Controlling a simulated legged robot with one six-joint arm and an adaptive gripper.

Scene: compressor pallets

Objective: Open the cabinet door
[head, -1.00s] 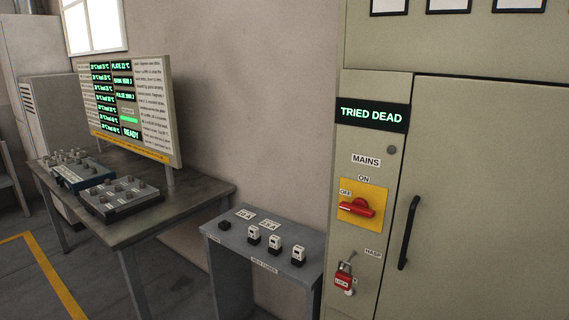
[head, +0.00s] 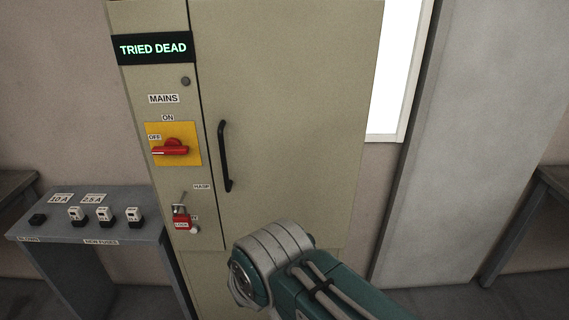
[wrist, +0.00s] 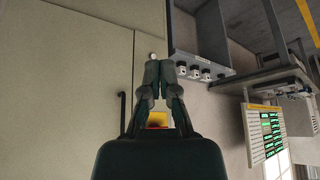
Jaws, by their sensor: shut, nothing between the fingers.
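The cabinet door (head: 300,110) is a closed beige panel with a vertical black handle (head: 224,157) near its left edge. The handle also shows in the wrist view (wrist: 122,112), left of my gripper. The red mains switch (head: 171,148) sits on a yellow plate and points to OFF. A red padlock (head: 181,222) hangs at the hasp below it. My gripper (wrist: 159,68) shows in the wrist view, fingertips together and empty, in front of the switch panel and partly covering the yellow plate (wrist: 157,120). It is out of the head view.
A grey fuse table (head: 130,200) with several small fuses stands left of the cabinet. A display (head: 153,49) above the switch reads TRIED DEAD. A grey column (head: 470,130) and a bright window (head: 394,75) are to the right. The wrist view shows a screen board (wrist: 266,135).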

